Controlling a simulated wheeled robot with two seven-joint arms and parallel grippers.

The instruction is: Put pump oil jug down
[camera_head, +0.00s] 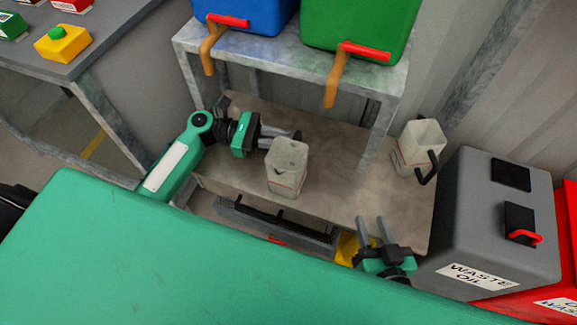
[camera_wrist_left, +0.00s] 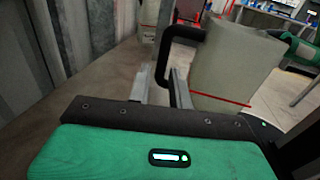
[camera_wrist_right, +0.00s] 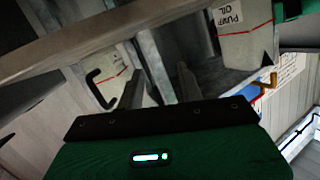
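The pump oil jug (camera_head: 287,168), a pale translucent jug with a red line, is upright at the grey bench in the head view. Whether its base touches the bench is unclear. My left gripper (camera_head: 291,135) is at its far side. In the left wrist view the jug (camera_wrist_left: 235,65) is at upper right, and its black handle (camera_wrist_left: 185,38) runs down between the closely set fingers (camera_wrist_left: 163,85), which appear closed on it. In the right wrist view a jug labelled PUMP OIL (camera_wrist_right: 236,38) is at upper right. My right gripper (camera_head: 376,230) is open and empty by the bench's front edge.
A second pale jug (camera_head: 416,145) with a black handle stands at the bench's right end. Blue (camera_head: 245,15) and green (camera_head: 362,25) tanks with orange spouts stand on a raised shelf behind. A grey waste oil bin (camera_head: 490,220) is at right. Bare bench (camera_head: 345,190) lies between the jugs.

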